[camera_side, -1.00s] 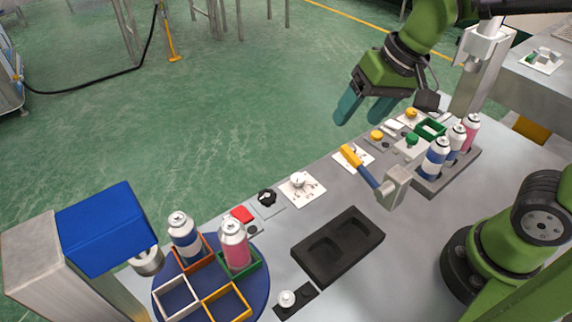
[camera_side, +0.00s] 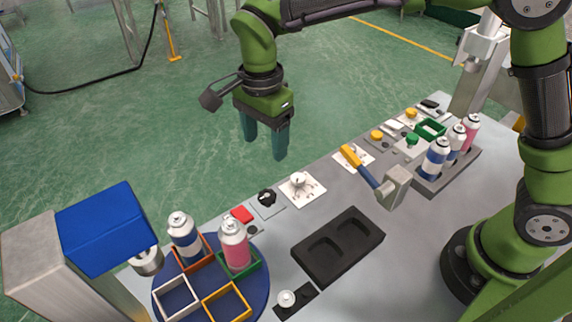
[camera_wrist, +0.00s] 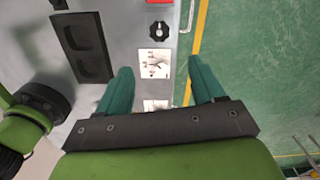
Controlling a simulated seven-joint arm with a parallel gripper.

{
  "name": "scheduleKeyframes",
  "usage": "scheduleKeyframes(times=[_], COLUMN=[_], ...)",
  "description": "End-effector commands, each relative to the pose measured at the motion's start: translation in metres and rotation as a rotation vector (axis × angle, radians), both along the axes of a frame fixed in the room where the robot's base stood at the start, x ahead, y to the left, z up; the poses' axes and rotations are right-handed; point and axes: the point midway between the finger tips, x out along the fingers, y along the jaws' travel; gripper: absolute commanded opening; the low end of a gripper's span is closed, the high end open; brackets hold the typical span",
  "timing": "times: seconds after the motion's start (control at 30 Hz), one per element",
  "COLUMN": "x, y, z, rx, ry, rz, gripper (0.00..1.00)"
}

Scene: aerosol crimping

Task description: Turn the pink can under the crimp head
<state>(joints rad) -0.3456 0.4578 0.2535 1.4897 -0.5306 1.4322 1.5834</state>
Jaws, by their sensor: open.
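The pink can (camera_side: 235,246) stands upright in the green square holder (camera_side: 254,270) on the round blue turntable (camera_side: 206,308) at the lower left of the side view. My gripper (camera_side: 265,147) is open and empty, pointing down, high above the table's far edge. In the wrist view my gripper (camera_wrist: 160,80) has nothing between its fingers.
The white (camera_side: 176,297) and yellow (camera_side: 228,302) holders on the turntable are empty. Along the far edge are a red button (camera_side: 242,214), a black knob (camera_side: 266,197), a white dial (camera_side: 300,187) and a yellow-handled lever (camera_side: 362,168). A black tray (camera_side: 338,246) lies mid-table. Several cans stand in a right-hand rack (camera_side: 447,170).

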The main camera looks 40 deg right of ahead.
Motion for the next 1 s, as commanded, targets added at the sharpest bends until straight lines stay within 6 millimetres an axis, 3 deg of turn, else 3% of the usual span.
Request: scheduleKeyframes(times=[0.4, 0.6, 0.8, 1.0], x=[-0.001, -0.001, 0.0, 0.0], y=[-0.001, 0.0, 0.0, 0.0], z=[-0.094, -0.126, -0.141, -0.142], rx=[0.0, -0.001, 0.001, 0.001], ry=[0.006, 0.004, 0.001, 0.0], rz=[0.002, 0.002, 0.003, 0.002], gripper=[0.68, 0.68, 0.68, 0.68])
